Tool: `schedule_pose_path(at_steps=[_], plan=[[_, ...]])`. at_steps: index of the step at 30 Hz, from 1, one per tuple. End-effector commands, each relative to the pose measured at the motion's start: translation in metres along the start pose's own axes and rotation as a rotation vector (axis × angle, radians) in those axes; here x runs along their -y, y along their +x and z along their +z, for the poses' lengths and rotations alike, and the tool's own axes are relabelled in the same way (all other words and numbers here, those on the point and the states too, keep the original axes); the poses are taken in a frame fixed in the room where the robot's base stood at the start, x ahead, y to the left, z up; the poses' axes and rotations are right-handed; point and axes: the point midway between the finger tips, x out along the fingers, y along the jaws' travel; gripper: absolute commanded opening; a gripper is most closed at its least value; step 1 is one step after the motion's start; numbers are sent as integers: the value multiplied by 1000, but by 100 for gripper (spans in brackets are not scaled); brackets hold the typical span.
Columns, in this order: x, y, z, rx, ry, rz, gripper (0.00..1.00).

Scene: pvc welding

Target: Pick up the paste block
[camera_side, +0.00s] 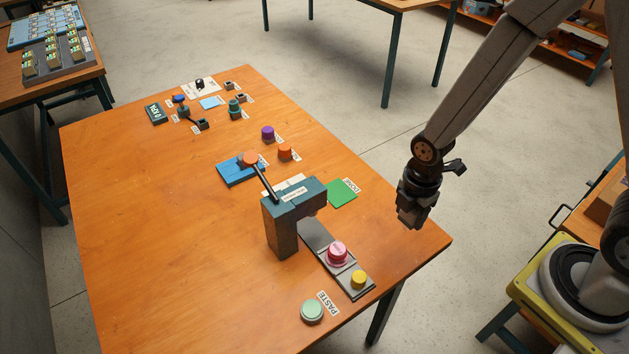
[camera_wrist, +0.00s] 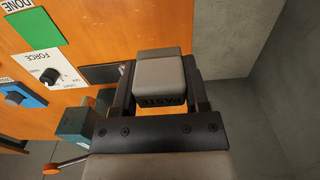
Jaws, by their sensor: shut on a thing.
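The paste block (camera_wrist: 160,70) is a grey block with rounded edges in the wrist view, with dark PASTE lettering on its near side. My gripper (camera_wrist: 160,85) is shut on it, one dark finger at each side. In the side view my gripper (camera_side: 411,212) hangs above the table's right edge, with the greyish block (camera_side: 410,219) at its tip. The block's exact outline is hard to separate from the fingers there. A round pale-green piece (camera_side: 312,310) lies beside a PASTE label (camera_side: 328,303) at the table's front.
A teal lever press (camera_side: 282,232) stands on the orange table (camera_side: 150,230), with a pink round piece (camera_side: 337,253) and a yellow one (camera_side: 359,279) on its grey base. A green DONE patch (camera_side: 342,193) lies behind it. The table's left side is clear.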

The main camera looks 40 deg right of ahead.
Motion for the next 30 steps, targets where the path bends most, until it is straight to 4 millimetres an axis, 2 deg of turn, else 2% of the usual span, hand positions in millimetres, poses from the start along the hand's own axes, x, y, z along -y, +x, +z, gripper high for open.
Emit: schedule_pose_path(at_steps=[9, 25, 26, 27, 29, 30], plan=[[16, -7, 2, 0, 0, 1, 0], [16, -7, 2, 0, 0, 0, 0], [16, -7, 2, 0, 0, 0, 49], [16, -7, 2, 0, 0, 0, 36], [16, -7, 2, 0, 0, 0, 17], [16, -7, 2, 0, 0, 0, 11]])
